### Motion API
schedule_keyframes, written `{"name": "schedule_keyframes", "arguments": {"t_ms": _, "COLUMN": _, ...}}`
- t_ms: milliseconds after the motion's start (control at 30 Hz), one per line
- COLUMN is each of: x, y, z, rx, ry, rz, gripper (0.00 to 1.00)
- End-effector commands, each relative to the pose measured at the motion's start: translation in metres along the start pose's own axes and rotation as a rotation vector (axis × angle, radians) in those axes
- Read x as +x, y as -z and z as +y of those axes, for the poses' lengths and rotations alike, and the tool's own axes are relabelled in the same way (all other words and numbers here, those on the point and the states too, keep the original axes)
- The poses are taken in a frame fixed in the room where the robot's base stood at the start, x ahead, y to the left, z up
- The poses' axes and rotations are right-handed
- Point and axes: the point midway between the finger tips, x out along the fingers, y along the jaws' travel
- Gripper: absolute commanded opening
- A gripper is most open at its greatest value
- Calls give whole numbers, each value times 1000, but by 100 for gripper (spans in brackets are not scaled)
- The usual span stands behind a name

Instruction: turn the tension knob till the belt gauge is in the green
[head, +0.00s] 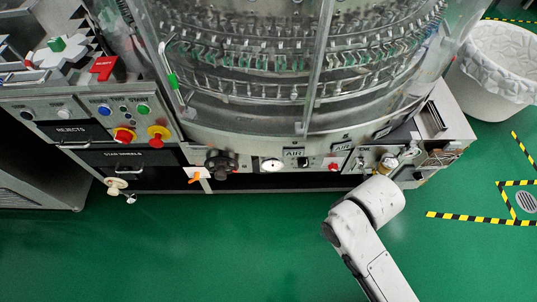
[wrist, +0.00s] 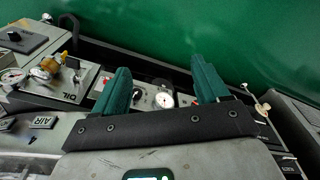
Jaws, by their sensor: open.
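A round white-faced gauge (head: 271,164) sits on the machine's lower front panel. A dark knob (head: 221,163) is left of it, and a small black knob (head: 302,162) is right of it. I cannot tell which is the tension knob. In the wrist view the gauge (wrist: 165,100) shows between my fingers, with the small black knob (wrist: 137,97) beside it; the needle and any green zone are too small to read. My gripper (wrist: 160,66) is open and empty, its two green fingers apart in front of the panel. The head view does not show the fingers.
A red knob (head: 333,167) and AIR labels are near the gauge. Brass fittings (head: 388,161) stand at the panel's right end. Red and yellow buttons (head: 157,135) are at left, above a drawer. A white bin (head: 497,70) stands at right.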

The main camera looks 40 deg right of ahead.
Motion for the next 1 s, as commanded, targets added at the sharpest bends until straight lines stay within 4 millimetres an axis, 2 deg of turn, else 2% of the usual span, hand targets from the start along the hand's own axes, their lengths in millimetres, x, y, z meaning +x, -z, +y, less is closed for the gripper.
{"name": "schedule_keyframes", "arguments": {"t_ms": 167, "x": 6, "y": 2, "z": -1, "rx": -5, "ry": 6, "rz": 11, "gripper": 74}}
{"name": "schedule_keyframes", "arguments": {"t_ms": 267, "x": 28, "y": 15, "z": -8, "rx": -30, "ry": 38, "rz": 66, "gripper": 74}}
{"name": "schedule_keyframes", "arguments": {"t_ms": 367, "x": 64, "y": 42, "z": -20, "rx": -71, "ry": 94, "rz": 185, "gripper": 74}}
{"name": "schedule_keyframes", "arguments": {"t_ms": 500, "x": 117, "y": 87, "z": -40, "rx": -118, "ry": 172, "rz": 414, "gripper": 74}}
{"name": "schedule_keyframes", "arguments": {"t_ms": 667, "x": 163, "y": 134, "z": -52, "rx": -115, "ry": 210, "rz": 687, "gripper": 74}}
{"name": "schedule_keyframes", "arguments": {"t_ms": 833, "x": 201, "y": 171, "z": -43, "rx": -44, "ry": 172, "rz": 965, "gripper": 74}}
{"name": "schedule_keyframes", "arguments": {"t_ms": 1000, "x": 238, "y": 189, "z": -14, "rx": 84, "ry": 43, "rz": 1200, "gripper": 74}}
